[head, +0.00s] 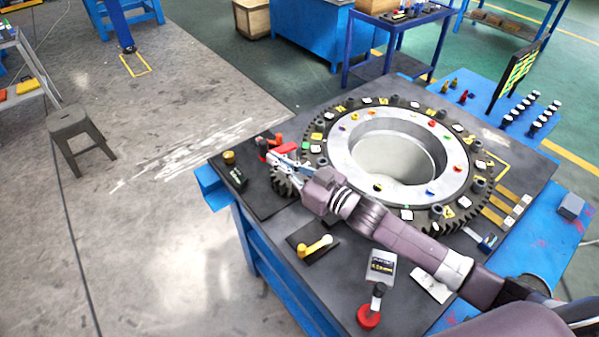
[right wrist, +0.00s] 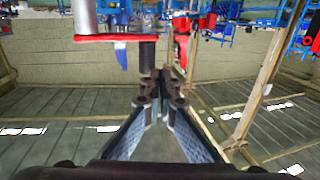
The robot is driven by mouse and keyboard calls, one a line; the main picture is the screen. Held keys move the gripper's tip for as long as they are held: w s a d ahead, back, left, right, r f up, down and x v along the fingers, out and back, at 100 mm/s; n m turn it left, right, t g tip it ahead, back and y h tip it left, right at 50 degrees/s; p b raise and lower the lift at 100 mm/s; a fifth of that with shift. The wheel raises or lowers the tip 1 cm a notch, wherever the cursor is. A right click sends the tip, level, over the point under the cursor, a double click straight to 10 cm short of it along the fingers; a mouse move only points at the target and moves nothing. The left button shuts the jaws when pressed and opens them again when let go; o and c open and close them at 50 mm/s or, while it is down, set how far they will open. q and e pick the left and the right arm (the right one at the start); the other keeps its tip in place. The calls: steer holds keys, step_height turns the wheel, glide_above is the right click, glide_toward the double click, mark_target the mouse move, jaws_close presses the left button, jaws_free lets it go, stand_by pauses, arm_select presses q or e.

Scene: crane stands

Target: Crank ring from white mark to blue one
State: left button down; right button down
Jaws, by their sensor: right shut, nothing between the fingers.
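A large dark toothed ring (head: 313,172) with a pale metal inner rim (head: 345,170) lies flat on the bench. White, yellow and other coloured marks sit around it, including a white tag (head: 407,215) at the near side and a small blue stud (head: 403,192) on the rim. A small dark gear (head: 284,184) sits at the ring's left edge, partly hidden by my right gripper (head: 276,157). That gripper is shut and empty beside red parts (head: 272,144). In the right wrist view, a red bar (right wrist: 108,38) with a grey cylinder stands just beyond the fingertips (right wrist: 163,78); contact is unclear. My left gripper is out of view.
A display board (head: 516,75) stands at the back right. A stool (head: 78,135) stands on open floor at left.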

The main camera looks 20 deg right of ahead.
steer(key=v, duration=0.9)
steer(key=shift+a, duration=0.2)
steer(key=c, duration=2.7)
jaws_free()
